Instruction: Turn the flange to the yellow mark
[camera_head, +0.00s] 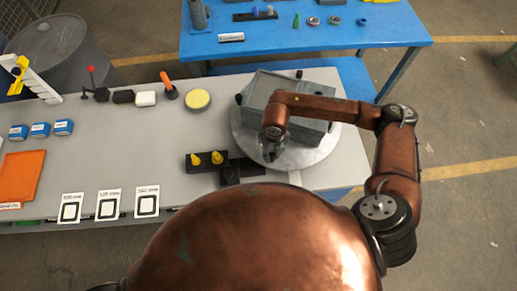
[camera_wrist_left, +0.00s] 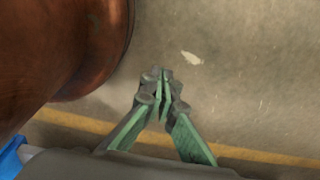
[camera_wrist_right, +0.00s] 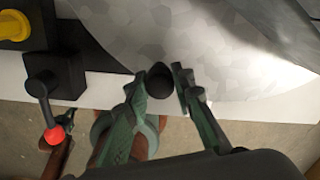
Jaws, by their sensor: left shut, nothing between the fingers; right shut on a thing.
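The flange is a round grey metal plate (camera_head: 322,158) at the right end of the grey table, with a grey-green metal box (camera_head: 265,92) on it. In the right wrist view the plate (camera_wrist_right: 160,35) fills the upper part. My right gripper (camera_head: 272,152) is over the plate's front-left part. In the right wrist view it (camera_wrist_right: 162,88) is shut on a black knob (camera_wrist_right: 160,76) at the plate's edge. My left gripper (camera_wrist_left: 164,78) is shut and empty above the floor. I cannot make out a yellow mark on the plate.
A black block with two yellow knobs (camera_head: 217,157) stands just left of the plate. A black lever with a red ball (camera_wrist_right: 54,134) is close to my right gripper. A yellow round disc (camera_head: 197,99) lies farther left. A blue table (camera_head: 340,38) stands behind.

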